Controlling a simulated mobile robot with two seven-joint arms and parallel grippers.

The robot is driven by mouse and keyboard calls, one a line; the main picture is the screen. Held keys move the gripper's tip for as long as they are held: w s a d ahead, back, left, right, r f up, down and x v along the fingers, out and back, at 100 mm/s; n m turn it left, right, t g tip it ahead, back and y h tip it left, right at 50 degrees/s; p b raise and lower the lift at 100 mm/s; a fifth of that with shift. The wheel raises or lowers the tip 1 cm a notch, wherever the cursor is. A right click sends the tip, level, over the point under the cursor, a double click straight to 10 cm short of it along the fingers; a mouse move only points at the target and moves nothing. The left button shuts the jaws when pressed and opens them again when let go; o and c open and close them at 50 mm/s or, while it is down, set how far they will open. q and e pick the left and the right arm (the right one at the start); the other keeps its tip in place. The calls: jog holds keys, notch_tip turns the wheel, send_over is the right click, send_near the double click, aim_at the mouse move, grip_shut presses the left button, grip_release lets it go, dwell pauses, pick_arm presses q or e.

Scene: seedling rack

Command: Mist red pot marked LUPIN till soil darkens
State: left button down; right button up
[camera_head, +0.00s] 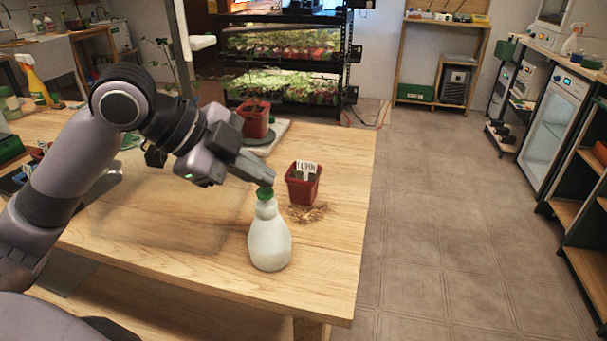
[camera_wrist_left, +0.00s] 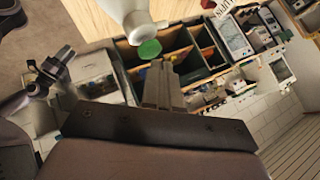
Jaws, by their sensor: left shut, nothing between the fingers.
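A red pot (camera_head: 302,190) with a white label (camera_head: 306,168) stands upright on the table, holding a small green seedling. The label lettering is small but seems to read LUPIN; the label also shows at the top of the left wrist view (camera_wrist_left: 222,9). A white spray bottle (camera_head: 269,243) with a green top (camera_head: 265,193) stands upright in front of the pot, slightly left. My left gripper (camera_head: 268,179) is shut and empty, its fingertips right at the bottle's green top. Whether they touch it I cannot tell. The soil's wetness is too small to judge.
Brown crumbs (camera_head: 306,213) lie around the pot's foot. Another red pot (camera_head: 255,118) stands farther back on the wooden table (camera_head: 335,240).

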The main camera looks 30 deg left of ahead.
aim_at(258, 192)
pick_arm(q)
jog(key=shift+f, duration=0.15)
pick_arm(e)
jog(key=shift+s+f, duration=0.1)
pick_arm(q)
jog(key=shift+f, duration=0.35)
pick_arm(e)
jog(key=shift+f, duration=0.1)
pick_arm(q)
jog(key=shift+r, duration=0.1)
jog(key=shift+r+p, duration=0.35)
jog(key=shift+p, duration=0.1)
pick_arm(e)
jog(key=shift+r, duration=0.65)
pick_arm(q)
jog(key=shift+r, duration=0.3)
notch_tip(258, 192, up, 4)
jog(key=p, duration=0.4)
jog(key=shift+f, duration=0.15)
jog(key=shift+r+p, duration=0.9)
jog(key=shift+p, duration=0.3)
pick_arm(e)
jog(key=r, duration=0.1)
jog(key=d+r, duration=0.1)
jog(key=r, duration=0.1)
jog(key=shift+s+d+r, duration=0.2)
jog(key=shift+s+r, duration=0.1)
jog(key=shift+s, duration=0.1)
